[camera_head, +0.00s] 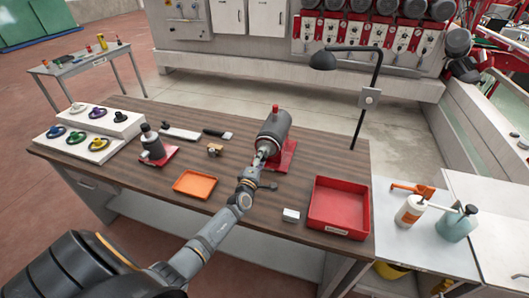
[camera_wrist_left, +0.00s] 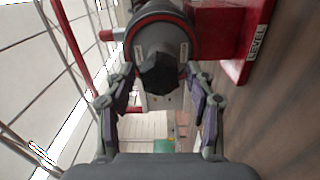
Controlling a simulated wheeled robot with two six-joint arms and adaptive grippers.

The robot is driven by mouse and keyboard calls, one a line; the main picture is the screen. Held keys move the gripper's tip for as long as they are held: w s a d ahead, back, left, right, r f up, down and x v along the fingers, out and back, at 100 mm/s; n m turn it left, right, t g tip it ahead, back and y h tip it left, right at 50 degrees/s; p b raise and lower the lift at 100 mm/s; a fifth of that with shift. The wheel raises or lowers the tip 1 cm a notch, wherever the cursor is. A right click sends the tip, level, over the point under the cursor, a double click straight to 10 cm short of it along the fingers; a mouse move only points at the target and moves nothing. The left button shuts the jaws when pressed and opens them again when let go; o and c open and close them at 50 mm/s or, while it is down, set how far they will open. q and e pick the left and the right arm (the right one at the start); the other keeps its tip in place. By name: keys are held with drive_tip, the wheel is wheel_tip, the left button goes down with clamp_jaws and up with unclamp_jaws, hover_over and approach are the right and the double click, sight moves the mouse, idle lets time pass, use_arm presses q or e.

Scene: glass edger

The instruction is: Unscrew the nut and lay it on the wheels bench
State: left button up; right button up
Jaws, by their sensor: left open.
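The nut (camera_wrist_left: 160,76) shows in the left wrist view as a dark, many-sided piece on the front face of a grey cylindrical spindle unit (camera_wrist_left: 186,22). This unit lies on a red base and also shows in the head view (camera_head: 275,127). My left gripper (camera_wrist_left: 160,98) is open, with one finger on each side of the nut's near end; I see no firm contact. In the head view the gripper (camera_head: 262,158) is at the unit's near end and largely hides the nut. The brown wooden wheels bench (camera_head: 250,210) lies below. My right gripper is not in view.
An orange tray (camera_head: 195,184), a red bin (camera_head: 338,208) and a small white block (camera_head: 291,215) are on the bench. Several coloured wheels sit on white racks (camera_head: 115,122) at the left. A black lamp (camera_head: 323,60) stands behind.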

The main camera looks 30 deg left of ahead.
use_arm(q)
drive_tip(key=shift+c, duration=0.2)
drive_tip(key=c, duration=1.1)
drive_tip(key=n+b, duration=0.5)
drive_tip(key=n, duration=1.2)
drive_tip(key=shift+s, duration=0.2)
clamp_jaws()
